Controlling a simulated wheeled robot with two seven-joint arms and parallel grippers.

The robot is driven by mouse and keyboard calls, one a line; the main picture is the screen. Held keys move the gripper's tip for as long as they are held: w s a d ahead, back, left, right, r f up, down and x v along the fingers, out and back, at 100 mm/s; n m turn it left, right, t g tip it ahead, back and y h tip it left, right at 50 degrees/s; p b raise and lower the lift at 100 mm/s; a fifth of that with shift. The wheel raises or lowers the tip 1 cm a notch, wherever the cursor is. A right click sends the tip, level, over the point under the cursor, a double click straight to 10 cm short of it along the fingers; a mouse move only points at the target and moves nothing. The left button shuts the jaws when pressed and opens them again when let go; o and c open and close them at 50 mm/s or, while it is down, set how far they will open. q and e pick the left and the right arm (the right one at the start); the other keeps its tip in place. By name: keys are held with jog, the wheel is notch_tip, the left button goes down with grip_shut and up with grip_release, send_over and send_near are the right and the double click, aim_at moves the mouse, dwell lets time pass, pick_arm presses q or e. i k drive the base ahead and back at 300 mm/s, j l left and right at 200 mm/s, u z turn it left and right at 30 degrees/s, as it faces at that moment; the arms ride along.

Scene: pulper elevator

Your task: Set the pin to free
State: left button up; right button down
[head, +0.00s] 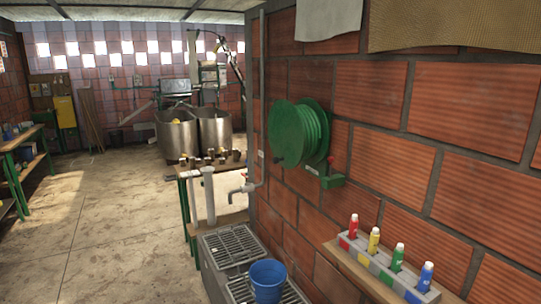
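A green hose reel (299,133) is mounted on the brick wall right of centre. Beside its lower right is a green bracket (331,181) with a small white label and a small red part (330,160) standing up from it. The red part may be the pin, but it is too small to tell, and the label cannot be read. Neither of my grippers is in view.
Below the reel, a blue bucket (267,281) stands on a grated sink (232,247). A wall shelf holds a rack (352,248) with several coloured bottles. Open concrete floor (100,220) lies to the left. Large metal tanks (177,137) stand farther back.

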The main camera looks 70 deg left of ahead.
aim_at(330, 159)
jog(key=u, duration=1.7)
